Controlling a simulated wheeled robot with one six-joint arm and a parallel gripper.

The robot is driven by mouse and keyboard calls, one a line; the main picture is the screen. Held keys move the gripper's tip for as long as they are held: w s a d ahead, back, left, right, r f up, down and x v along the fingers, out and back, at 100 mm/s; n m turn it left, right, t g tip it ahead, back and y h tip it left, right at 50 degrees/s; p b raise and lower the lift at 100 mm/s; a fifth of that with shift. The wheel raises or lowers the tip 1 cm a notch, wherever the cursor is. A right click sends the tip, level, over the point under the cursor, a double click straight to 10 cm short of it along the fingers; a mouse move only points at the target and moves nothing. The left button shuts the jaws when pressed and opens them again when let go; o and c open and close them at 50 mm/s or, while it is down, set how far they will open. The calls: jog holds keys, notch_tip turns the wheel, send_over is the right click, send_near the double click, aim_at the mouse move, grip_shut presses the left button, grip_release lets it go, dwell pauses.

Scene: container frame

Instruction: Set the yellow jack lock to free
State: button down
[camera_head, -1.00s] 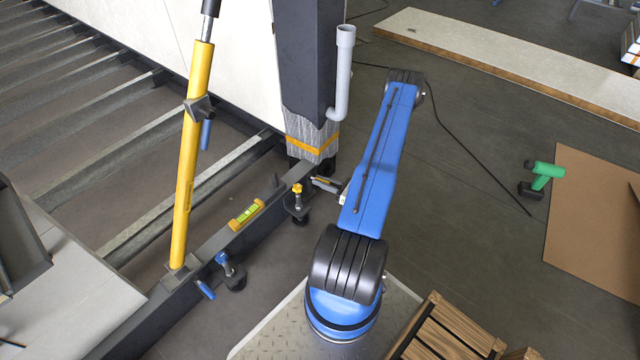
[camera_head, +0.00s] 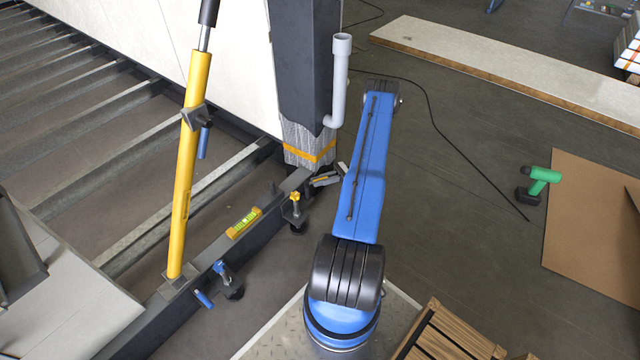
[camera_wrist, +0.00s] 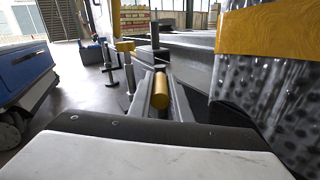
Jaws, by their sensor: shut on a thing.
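The yellow jack (camera_head: 295,197) stands at the dark beam's side, near the foot of the dark post. Its yellow top also shows in the wrist view (camera_wrist: 123,45). My gripper (camera_head: 323,180) is just right of it in the head view, low by the wrapped post foot. In the wrist view my gripper (camera_wrist: 160,100) is shut on a yellow cylindrical handle (camera_wrist: 160,88), whose rounded end shows between the grey fingers. I take it to be the jack's lock lever. Its joint with the jack is hidden, so the lock's setting cannot be read.
The wrapped post (camera_head: 308,145) stands close beside my gripper, with a grey pipe (camera_head: 338,85). A spirit level (camera_head: 243,222) lies on the beam. A blue jack (camera_head: 226,275) and a yellow strut (camera_head: 186,180) stand farther left.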

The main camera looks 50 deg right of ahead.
jog(key=shift+w+d+n+g, duration=0.1)
jog(key=shift+w+n+g, duration=0.1)
jog(key=shift+n+g, duration=0.3)
jog(key=shift+y, duration=0.3)
jog(key=c, duration=1.6)
grip_release()
jog(key=shift+c, duration=0.2)
jog(key=shift+d, duration=0.1)
jog(key=v, duration=1.7)
jog(key=shift+d+r, duration=0.1)
